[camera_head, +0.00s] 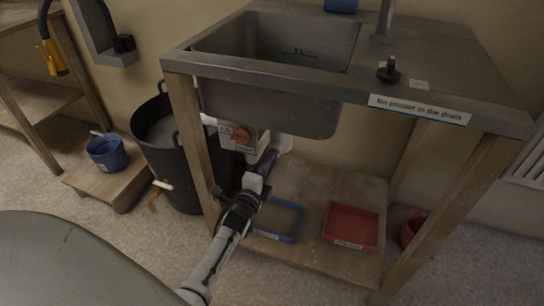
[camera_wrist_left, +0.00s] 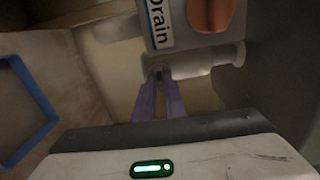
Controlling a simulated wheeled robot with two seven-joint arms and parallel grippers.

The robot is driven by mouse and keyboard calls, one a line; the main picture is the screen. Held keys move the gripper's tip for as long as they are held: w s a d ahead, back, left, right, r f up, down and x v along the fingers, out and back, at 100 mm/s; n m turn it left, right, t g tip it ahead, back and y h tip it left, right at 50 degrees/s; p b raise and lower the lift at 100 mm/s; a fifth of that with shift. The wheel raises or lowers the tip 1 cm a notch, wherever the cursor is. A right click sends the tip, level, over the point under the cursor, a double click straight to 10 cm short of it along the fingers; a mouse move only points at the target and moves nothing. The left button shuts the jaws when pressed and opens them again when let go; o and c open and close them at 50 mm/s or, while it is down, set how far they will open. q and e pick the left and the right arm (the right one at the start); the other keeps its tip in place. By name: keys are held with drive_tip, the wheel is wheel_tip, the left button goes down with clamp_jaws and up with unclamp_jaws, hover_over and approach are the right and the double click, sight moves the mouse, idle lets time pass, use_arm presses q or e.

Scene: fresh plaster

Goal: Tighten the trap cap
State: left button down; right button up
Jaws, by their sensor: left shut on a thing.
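The trap under the sink shows in the left wrist view as pale fittings below a box labelled "Drain" (camera_wrist_left: 160,22) with an orange-brown round part (camera_wrist_left: 212,12). A pale horizontal piece, which looks like the trap cap (camera_wrist_left: 205,62), lies just below the label. My left gripper (camera_wrist_left: 160,76) has its purple fingers shut on this piece's left end. In the head view my left gripper (camera_head: 268,158) reaches up under the basin, beside the pale trap (camera_head: 283,142); the fingers partly hide the contact. My right gripper is not in view.
The sink (camera_head: 270,112) stands on a wooden frame with a low shelf (camera_head: 310,182). On the shelf are a blue tray (camera_head: 297,224) and a red tray (camera_head: 351,227). A black bin (camera_head: 165,140) stands left of the frame's front-left leg (camera_head: 192,150), close to my arm.

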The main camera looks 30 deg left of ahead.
use_arm(q)
drive_tip(key=m, duration=0.3)
drive_tip(key=shift+r+b, duration=0.1)
drive_tip(key=shift+b, duration=0.2)
drive_tip(key=m+b, duration=0.2)
drive_tip(key=m, duration=0.2)
drive_tip(key=m+b, duration=0.2)
drive_tip(key=m, duration=0.3)
drive_tip(key=m+b, duration=0.2)
drive_tip(key=m, duration=0.3)
drive_tip(key=shift+d, duration=0.35)
drive_tip(key=c, duration=1.8)
unclamp_jaws()
drive_tip(key=shift+d, duration=0.1)
drive_tip(key=shift+o, duration=0.2)
